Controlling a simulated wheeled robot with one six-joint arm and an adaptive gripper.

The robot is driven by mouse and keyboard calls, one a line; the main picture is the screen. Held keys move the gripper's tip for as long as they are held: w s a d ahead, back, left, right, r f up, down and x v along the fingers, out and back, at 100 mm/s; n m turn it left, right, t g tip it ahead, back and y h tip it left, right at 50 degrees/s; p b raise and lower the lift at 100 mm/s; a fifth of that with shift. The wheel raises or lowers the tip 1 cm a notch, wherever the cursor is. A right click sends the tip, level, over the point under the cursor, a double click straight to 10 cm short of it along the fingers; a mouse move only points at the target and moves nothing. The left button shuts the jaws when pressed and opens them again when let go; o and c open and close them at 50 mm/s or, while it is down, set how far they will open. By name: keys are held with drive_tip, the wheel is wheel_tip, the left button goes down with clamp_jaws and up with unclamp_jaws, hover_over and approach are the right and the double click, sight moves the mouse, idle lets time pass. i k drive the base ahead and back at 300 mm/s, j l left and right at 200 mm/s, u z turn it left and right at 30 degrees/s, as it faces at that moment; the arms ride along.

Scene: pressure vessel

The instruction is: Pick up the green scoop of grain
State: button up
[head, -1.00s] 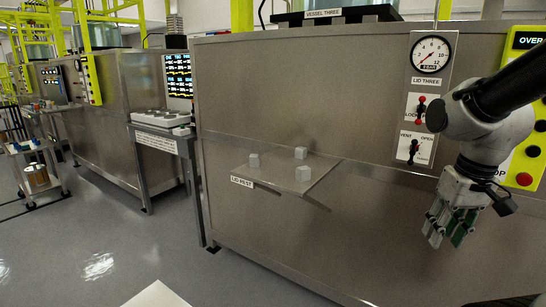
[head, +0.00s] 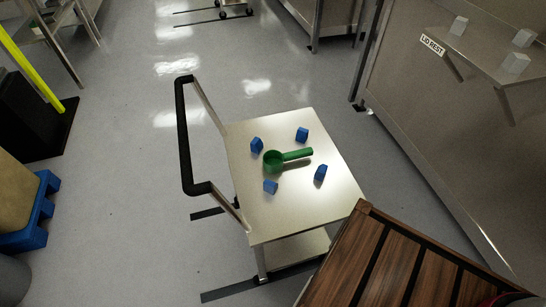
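The green scoop (head: 274,161) lies on the top shelf of a metal cart (head: 262,222) in the middle of the head view. Its round bowl is at the left and its handle points right. Several blue blocks (head: 320,172) stand around it on the shelf, apart from it. Whether grain is in the bowl is too small to tell. My gripper is not in the head view now.
The cart has a black push handle (head: 182,140) on its left side. A steel vessel with a "LID REST" shelf (head: 480,45) stands at the right. A blue pallet (head: 38,215) is at the far left. Grey floor (head: 130,130) left of the cart is clear.

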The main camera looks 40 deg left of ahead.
sight(273, 159)
drive_tip(key=u, duration=1.45)
drive_tip(key=l+u, duration=0.25)
